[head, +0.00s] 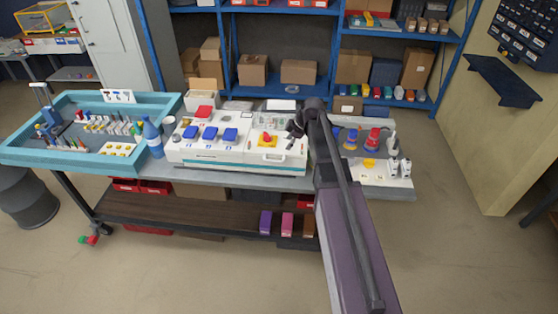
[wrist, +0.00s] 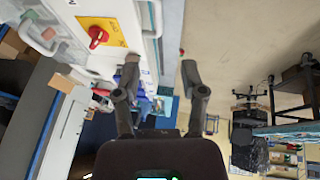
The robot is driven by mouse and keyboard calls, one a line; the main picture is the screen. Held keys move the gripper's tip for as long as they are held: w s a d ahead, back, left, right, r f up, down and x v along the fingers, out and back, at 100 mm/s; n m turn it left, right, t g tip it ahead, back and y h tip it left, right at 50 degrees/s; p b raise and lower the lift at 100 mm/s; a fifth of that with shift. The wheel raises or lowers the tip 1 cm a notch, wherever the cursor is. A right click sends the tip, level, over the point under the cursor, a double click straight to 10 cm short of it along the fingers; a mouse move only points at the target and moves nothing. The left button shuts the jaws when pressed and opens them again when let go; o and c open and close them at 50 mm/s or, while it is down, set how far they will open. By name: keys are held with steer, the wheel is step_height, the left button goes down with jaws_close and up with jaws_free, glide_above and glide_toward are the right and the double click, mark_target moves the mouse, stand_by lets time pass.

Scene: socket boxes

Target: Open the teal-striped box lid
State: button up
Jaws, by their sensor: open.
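A long white socket box (head: 235,164) stands on the workbench in the head view, with a thin teal stripe along its front. Blue-capped sockets (head: 210,133) sit on its left part. A red knob on a yellow plate (head: 267,138) is on its right part, with a handle-like shape below. The red knob (wrist: 97,36) also shows at the upper left of the wrist view. My gripper (head: 296,129) is by the right end of the box, partly hidden by my arm. In the wrist view my gripper (wrist: 161,72) is open, with nothing between its fingers.
A teal tray (head: 60,162) of small parts and a blue bottle (head: 152,138) stand left of the box. Blue shelves (head: 295,91) with cartons stand behind. Floor at the front is clear.

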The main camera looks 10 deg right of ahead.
mark_target(276, 161)
steer(key=shift+b+x, duration=5.8)
steer(key=shift+x, duration=0.8)
